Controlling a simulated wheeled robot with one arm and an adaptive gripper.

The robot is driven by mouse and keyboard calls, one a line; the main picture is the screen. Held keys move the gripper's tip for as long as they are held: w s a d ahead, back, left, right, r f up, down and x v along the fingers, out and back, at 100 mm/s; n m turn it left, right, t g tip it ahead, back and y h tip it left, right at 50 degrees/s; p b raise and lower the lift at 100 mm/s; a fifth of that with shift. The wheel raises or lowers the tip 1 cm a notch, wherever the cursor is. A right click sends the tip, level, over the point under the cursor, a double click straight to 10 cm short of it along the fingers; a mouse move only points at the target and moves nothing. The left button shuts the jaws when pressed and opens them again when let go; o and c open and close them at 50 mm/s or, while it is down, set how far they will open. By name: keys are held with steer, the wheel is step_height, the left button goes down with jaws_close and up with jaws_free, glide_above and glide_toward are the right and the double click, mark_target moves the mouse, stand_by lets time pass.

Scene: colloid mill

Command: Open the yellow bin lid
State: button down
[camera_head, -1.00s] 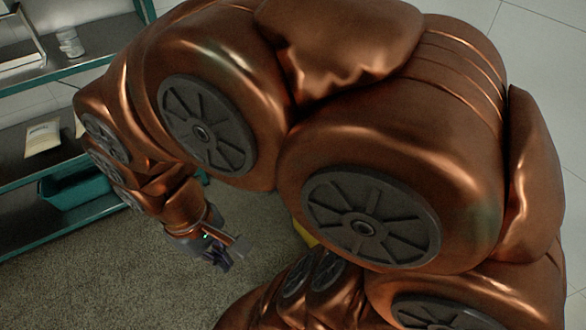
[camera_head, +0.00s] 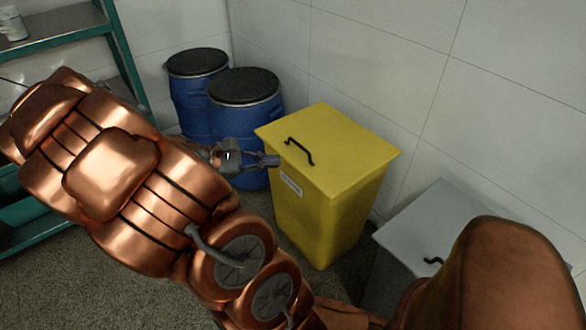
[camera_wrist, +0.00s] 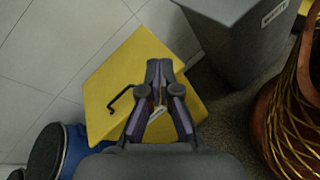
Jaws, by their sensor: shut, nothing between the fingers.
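The yellow bin (camera_head: 335,220) stands by the wall with its flat yellow lid (camera_head: 345,150) closed. A black bar handle (camera_head: 299,151) is fixed on the lid near its left edge. A white label is on the bin's front. My gripper (camera_head: 274,160) is shut and empty, beside the front left edge of the lid in the head view. In the wrist view the shut fingertips (camera_wrist: 160,66) appear in front of the lid (camera_wrist: 135,75), to the right of the handle (camera_wrist: 119,101). Whether they touch the lid I cannot tell.
Two blue drums (camera_head: 245,108) with black tops stand left of the bin. A grey bin (camera_head: 440,225) with a black handle stands to the right, partly hidden by my arm. A green shelf (camera_head: 60,30) is at the left. Tiled wall lies behind.

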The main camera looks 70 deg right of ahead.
steer(key=w+d+f+n+g+h+b, duration=0.1)
steer(key=w+d+f+n+h+b, duration=0.25)
steer(key=d+f+b, duration=0.45)
steer(key=n+t+h+b, duration=0.2)
steer(key=n+h+b, duration=0.3)
steer(key=n, duration=0.2)
glide_toward(300, 146)
steer(key=shift+m+y, duration=0.25)
steer(key=x, duration=0.2)
steer(key=b+x, duration=0.1)
steer(key=x, duration=0.1)
steer(key=f+b+x, duration=0.1)
steer(key=x, duration=0.1)
steer(key=shift+s+d+f, duration=0.1)
steer(key=shift+s+d, duration=0.15)
steer(key=shift+d, duration=0.15)
steer(key=shift+d+r+p, duration=0.1)
steer(key=shift+r+p, duration=0.8)
steer(key=shift+p, duration=0.05)
